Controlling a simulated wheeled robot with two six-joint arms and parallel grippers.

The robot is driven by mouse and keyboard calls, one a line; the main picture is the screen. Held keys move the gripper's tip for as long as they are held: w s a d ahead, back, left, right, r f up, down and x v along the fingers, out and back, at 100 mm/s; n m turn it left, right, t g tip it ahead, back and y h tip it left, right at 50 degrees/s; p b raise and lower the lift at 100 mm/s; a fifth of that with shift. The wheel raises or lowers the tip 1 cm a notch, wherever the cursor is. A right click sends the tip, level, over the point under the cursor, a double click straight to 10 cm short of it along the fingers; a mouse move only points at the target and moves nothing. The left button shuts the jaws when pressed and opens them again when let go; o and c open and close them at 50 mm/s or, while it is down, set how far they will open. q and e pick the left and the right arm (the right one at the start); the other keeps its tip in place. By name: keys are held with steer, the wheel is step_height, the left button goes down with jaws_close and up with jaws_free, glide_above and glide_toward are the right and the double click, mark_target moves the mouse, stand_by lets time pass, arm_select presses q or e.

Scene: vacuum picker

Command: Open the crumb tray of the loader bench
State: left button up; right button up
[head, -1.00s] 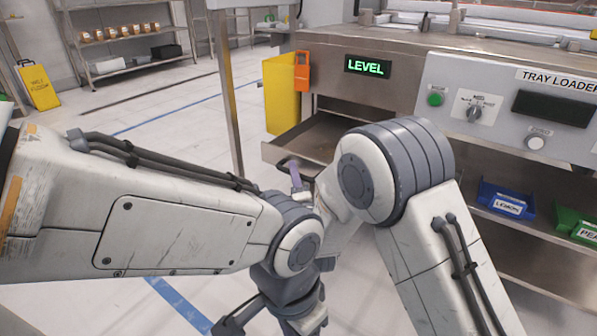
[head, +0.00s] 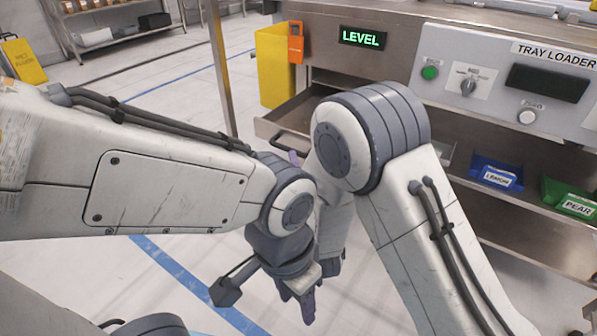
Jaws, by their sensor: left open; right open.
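The crumb tray (head: 266,127) is a metal drawer at the left end of the loader bench (head: 400,30). It stands pulled out, with its inside partly in sight.
A yellow bin (head: 275,68) with an orange tag (head: 295,42) stands beside the tray. A lit LEVEL display (head: 362,38) is above it. Blue (head: 496,172) and green (head: 570,197) bins sit on the bench's lower shelf at right.

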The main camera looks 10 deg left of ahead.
steer(key=v, duration=0.3)
steer(key=shift+s+d, duration=0.1)
steer(key=shift+s, duration=0.15)
steer(key=shift+p, duration=0.3)
